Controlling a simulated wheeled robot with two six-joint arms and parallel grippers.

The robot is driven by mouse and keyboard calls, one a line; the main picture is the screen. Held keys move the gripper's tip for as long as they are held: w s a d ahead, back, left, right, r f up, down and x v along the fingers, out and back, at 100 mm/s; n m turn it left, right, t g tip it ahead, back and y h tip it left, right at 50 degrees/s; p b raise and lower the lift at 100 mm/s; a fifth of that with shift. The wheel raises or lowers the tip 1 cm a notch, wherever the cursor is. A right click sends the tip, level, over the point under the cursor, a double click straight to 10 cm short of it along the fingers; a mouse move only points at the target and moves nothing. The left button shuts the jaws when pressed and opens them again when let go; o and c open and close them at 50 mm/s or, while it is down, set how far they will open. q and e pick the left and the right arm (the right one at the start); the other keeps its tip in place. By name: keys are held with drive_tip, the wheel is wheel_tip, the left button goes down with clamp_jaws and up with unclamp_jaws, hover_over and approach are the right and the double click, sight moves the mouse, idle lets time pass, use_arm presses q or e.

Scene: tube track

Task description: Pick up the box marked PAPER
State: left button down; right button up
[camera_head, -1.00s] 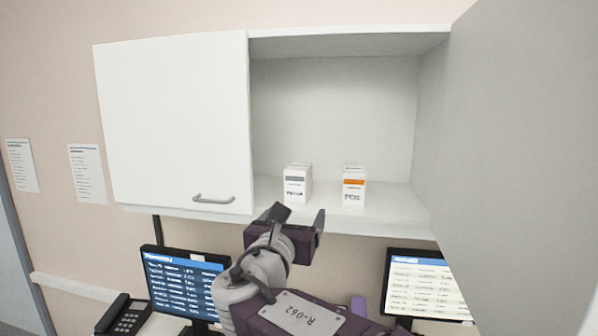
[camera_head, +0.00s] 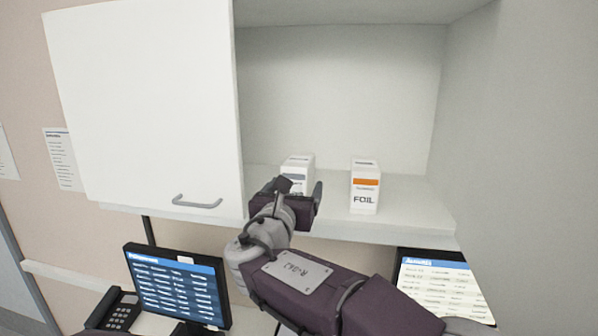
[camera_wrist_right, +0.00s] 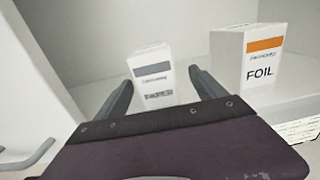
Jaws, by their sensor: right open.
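The PAPER box (camera_head: 298,167) is white with a grey-blue band and stands upright on the cabinet shelf. In the head view my right gripper hides its lower part. In the right wrist view the PAPER box (camera_wrist_right: 153,76) shows between and beyond the two fingers, its lettering partly blurred. My right gripper (camera_head: 296,188) is open and empty in front of the box, at about shelf height. The right wrist view also shows its spread fingers (camera_wrist_right: 160,92). I cannot tell if a finger touches the box. My left gripper is not in view.
A white FOIL box (camera_head: 365,188) with an orange band stands on the shelf (camera_head: 405,203) to the right of the PAPER box. A closed cabinet door (camera_head: 145,105) is at left and a grey panel (camera_head: 530,120) at right. Monitors (camera_head: 178,287) and a phone (camera_head: 122,312) are below.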

sight(299, 160)
drive_tip(key=p+x, duration=0.1)
drive_tip(key=x, duration=0.1)
drive_tip(key=p+x, duration=0.1)
drive_tip(key=x, duration=0.1)
drive_tip(key=p+x, duration=0.1)
drive_tip(key=x, duration=0.1)
drive_tip(key=shift+w+a+f+p, duration=0.3)
drive_tip(key=shift+w+p, duration=0.1)
drive_tip(key=shift+w, duration=0.15)
drive_tip(key=shift+s, duration=0.35)
drive_tip(key=shift+d, duration=0.1)
drive_tip(key=shift+c, duration=0.9)
drive_tip(key=shift+w+f, duration=0.15)
drive_tip(key=shift+w, duration=0.1)
drive_tip(key=c, duration=1.4)
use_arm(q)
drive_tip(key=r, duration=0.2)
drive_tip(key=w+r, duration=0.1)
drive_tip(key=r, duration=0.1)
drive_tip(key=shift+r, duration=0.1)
use_arm(e)
drive_tip(key=shift+o, duration=0.2)
wheel_tip(299, 160, up, 10)
drive_tip(key=shift+r, duration=0.1)
